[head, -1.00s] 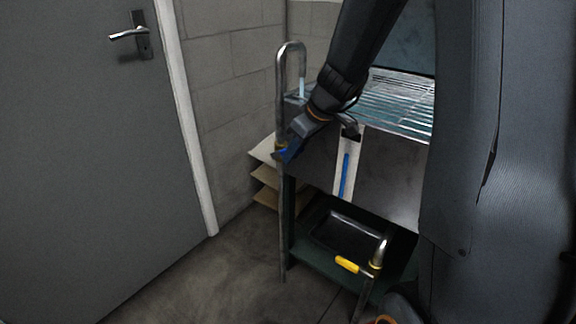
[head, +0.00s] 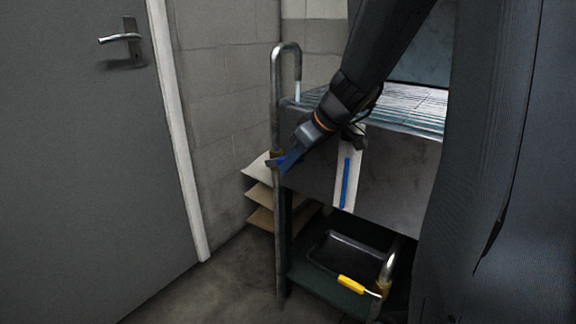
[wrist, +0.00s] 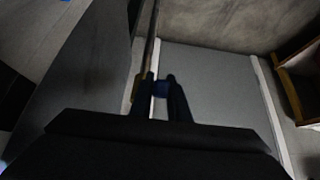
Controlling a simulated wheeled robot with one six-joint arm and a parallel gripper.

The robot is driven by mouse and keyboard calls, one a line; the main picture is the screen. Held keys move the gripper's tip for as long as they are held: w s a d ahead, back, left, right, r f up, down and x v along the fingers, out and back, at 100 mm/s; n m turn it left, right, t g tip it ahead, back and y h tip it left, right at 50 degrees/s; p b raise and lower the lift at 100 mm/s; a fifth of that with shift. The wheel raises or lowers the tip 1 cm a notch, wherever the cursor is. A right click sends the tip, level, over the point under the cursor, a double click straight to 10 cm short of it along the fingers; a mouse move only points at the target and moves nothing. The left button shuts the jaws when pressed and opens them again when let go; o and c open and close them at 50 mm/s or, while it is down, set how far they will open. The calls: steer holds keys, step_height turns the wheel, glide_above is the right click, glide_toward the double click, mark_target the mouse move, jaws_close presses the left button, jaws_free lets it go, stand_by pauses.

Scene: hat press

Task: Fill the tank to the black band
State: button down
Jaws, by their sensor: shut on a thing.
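The grey tank (head: 310,150) stands under a slatted top. Its front has a white gauge strip (head: 341,195) with a blue column (head: 346,182). A dark shape covers the strip's top, so I cannot make out the black band there. A metal fill pipe (head: 276,105) rises at the tank's left corner and bends over it. A pale stream of water (head: 297,90) falls from its spout. My gripper (head: 279,163) is at the pipe's valve, shut on a small blue handle, which shows between the fingers in the wrist view (wrist: 161,89).
A second pipe with a yellow lever (head: 351,284) stands low at the front right. A black tray (head: 345,255) sits on the green shelf under the tank. Pale boards (head: 262,193) stick out behind the pipe. A grey door (head: 75,170) is at left, with clear floor between.

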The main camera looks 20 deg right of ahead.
steer(key=c, duration=1.7)
jaws_free()
steer(key=shift+s+r, duration=0.1)
steer(key=p+v, duration=0.2)
steer(key=v, duration=0.5)
steer(key=shift+s+d+r, duration=0.1)
steer(key=shift+s+r, duration=0.1)
steer(key=shift+r, duration=0.05)
